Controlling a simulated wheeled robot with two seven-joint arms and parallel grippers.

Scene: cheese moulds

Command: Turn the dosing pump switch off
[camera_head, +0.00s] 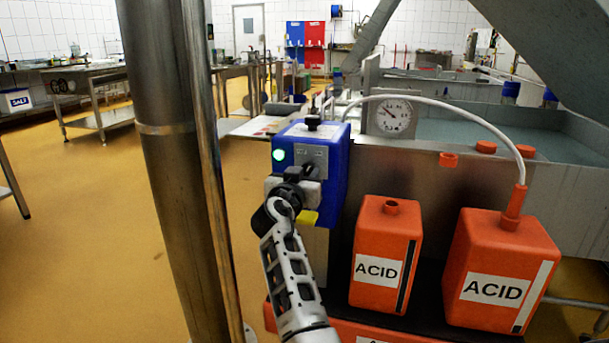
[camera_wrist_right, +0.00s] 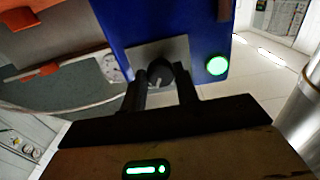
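In the right wrist view the blue pump (camera_wrist_right: 190,20) shows the same lamp (camera_wrist_right: 217,65) glowing green. A black rotary switch (camera_wrist_right: 160,72) sits on a grey plate there. My right gripper (camera_wrist_right: 163,88) is at the pump front, its two dark fingers either side of the switch. I cannot tell whether they touch it. In the head view the right gripper (camera_head: 296,187) hides the switch. My left gripper is out of view.
Two orange acid canisters (camera_head: 387,255) (camera_head: 500,272) stand right of the pump. A white hose (camera_head: 450,106) arches from the right canister past a round gauge (camera_head: 394,115). A metal vat (camera_head: 430,160) stands behind. A steel post (camera_head: 170,170) rises at left, with open yellow floor (camera_head: 90,240) beyond.

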